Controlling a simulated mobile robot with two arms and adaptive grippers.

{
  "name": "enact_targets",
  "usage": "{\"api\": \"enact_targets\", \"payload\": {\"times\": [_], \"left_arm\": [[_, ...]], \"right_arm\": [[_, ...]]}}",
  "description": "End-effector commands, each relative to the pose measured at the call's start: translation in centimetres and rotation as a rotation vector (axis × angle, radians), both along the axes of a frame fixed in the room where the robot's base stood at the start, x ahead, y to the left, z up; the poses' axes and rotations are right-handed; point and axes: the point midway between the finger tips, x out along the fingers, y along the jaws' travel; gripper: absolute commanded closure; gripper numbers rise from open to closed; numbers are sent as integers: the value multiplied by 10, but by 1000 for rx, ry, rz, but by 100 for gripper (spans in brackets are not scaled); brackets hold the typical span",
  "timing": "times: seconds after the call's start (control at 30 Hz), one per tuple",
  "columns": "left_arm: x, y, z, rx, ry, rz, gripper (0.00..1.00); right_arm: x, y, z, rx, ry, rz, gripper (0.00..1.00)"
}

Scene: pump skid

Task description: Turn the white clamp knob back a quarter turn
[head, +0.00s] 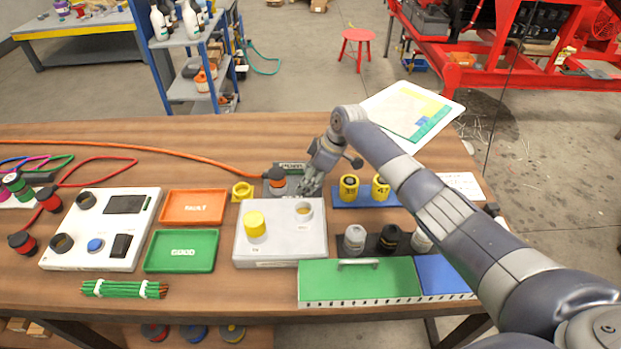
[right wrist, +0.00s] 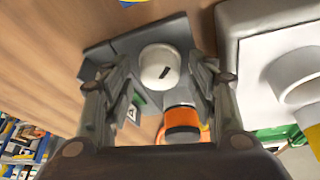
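The white clamp knob (right wrist: 160,66) is a round cap with a short dark mark on its top, in the right wrist view. It sits on a dark grey block (right wrist: 125,50). My right gripper (right wrist: 161,72) is open, with one finger on each side of the knob and visible gaps between. In the head view my right gripper (head: 311,184) points down at the block, and I cannot make out the knob behind it. An orange and black plug (right wrist: 182,124) sits beside the knob. It also shows in the head view (head: 277,181). My left gripper is not in view.
A pale grey box (head: 281,247) with a yellow cap stands just in front of the block. A blue tray (head: 360,203) with yellow parts lies to the right. An orange cable (head: 150,145) runs left from the plug. A yellow ring (head: 242,191) lies left of the block.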

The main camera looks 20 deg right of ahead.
Motion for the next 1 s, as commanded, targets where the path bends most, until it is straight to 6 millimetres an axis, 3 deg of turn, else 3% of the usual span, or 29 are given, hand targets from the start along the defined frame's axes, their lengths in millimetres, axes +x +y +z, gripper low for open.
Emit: {"api": "enact_targets", "payload": {"times": [0.37,0.53,0.8,1.0], "left_arm": [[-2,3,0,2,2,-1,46],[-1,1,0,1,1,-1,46],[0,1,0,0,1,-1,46],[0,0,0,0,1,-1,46]], "right_arm": [[-1,-2,6,1,-2,-1,46],[-7,-10,30,-1,-5,-1,46],[-20,-28,84,0,-4,-1,46],[-26,-35,106,0,-1,0,46]]}}
